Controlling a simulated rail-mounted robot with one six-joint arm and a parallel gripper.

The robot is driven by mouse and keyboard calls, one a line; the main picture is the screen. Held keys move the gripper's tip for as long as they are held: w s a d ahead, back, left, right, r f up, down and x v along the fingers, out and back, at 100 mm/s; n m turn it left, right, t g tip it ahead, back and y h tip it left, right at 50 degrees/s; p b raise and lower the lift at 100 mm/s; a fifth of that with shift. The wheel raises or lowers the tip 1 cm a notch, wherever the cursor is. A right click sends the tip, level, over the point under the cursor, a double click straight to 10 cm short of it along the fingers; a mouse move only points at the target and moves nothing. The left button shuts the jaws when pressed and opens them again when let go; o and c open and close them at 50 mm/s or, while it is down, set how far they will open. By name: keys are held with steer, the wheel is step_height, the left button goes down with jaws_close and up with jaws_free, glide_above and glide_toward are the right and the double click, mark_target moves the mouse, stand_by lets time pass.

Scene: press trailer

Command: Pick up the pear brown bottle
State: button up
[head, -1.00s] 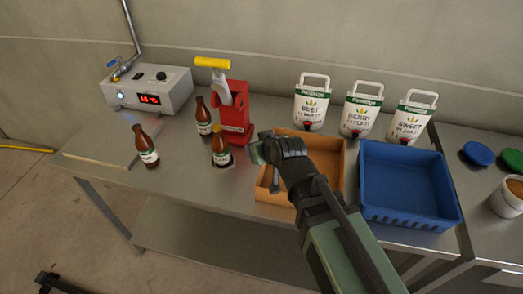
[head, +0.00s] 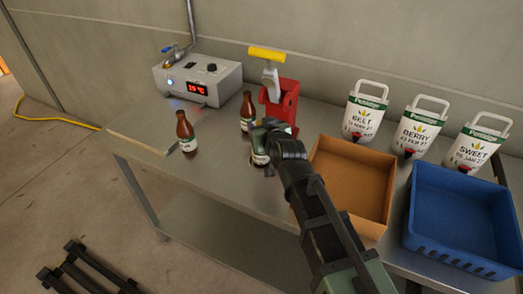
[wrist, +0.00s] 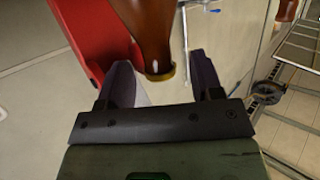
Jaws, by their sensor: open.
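Several brown bottles with white and green labels stand upright on the steel table: one at the left (head: 187,138), one by the red capper (head: 247,108), and one (head: 259,158) mostly hidden behind my gripper. Their label words are too small to read, so I cannot tell which is pear. My gripper (head: 266,133) is at the partly hidden bottle. In the wrist view my gripper (wrist: 163,82) is open, with a brown bottle's neck (wrist: 150,40) and gold-coloured cap end between and just beyond the fingers. I cannot tell whether they touch.
The red capper (head: 283,105) with a yellow handle stands close behind my gripper. A grey machine (head: 198,77) is at the back left. An orange tray (head: 318,173), blue crate (head: 412,215) and white juice pouches (head: 413,128) are to the right.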

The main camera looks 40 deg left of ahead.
mark_target(259, 123)
steer(key=x, duration=0.3)
steer(key=shift+w+a+f+b, duration=0.15)
steer(key=shift+w+a+b, duration=0.05)
steer(key=shift+b, duration=0.1)
steer(key=shift+d, duration=0.1)
jaws_close()
